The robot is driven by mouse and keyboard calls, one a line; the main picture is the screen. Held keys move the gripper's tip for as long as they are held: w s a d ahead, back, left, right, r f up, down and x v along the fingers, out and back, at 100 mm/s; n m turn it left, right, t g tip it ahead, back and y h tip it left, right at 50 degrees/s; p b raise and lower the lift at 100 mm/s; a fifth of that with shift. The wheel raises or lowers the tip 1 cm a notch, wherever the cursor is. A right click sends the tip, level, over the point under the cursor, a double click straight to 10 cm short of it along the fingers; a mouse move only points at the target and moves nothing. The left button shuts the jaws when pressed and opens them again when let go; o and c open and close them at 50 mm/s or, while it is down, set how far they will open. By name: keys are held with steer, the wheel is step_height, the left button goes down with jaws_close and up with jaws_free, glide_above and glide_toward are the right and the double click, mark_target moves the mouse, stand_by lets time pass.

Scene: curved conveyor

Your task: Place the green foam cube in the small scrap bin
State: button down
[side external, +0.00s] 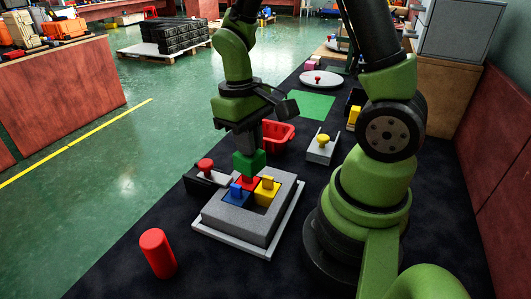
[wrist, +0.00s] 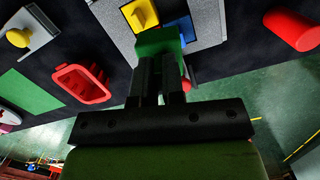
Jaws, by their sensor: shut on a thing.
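The green foam cube (side external: 249,164) is held by my gripper (side external: 247,146), low above the grey block tray in the side view. In the wrist view the cube (wrist: 158,42) sits at the tips of my gripper (wrist: 160,60), which is shut on it. A small red open-topped bin (side external: 279,136), which looks like the scrap bin, stands behind and to the right of the cube in the side view. The bin (wrist: 79,84) is left of my fingers in the wrist view and its visible inside looks empty.
The grey tray (side external: 232,226) holds red, blue (side external: 235,195) and yellow (side external: 266,191) knobbed pieces. A red cylinder (side external: 158,253) stands at the front. A red-knobbed dark box (side external: 205,178), a yellow-knobbed grey box (side external: 321,150) and a green mat (side external: 312,106) lie nearby.

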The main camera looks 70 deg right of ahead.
steer(key=w+d+m, duration=0.5)
steer(key=d+m, duration=0.3)
steer(key=d, duration=0.2)
steer(key=m+t+y, duration=0.1)
steer(key=m, duration=0.6)
glide_above(271, 126)
steer(key=s+a, duration=0.2)
steer(key=a, duration=0.2)
step_height(271, 126, down, 6)
steer(key=shift+w+d+f, duration=0.1)
steer(key=shift+w+f, duration=0.05)
steer(key=shift+f, duration=0.85)
steer(key=shift+w+d+f, duration=0.1)
steer(key=shift+f, duration=0.9)
steer(key=shift+f, duration=0.2)
steer(key=c, duration=1.2)
jaws_free()
steer(key=shift+r, duration=0.15)
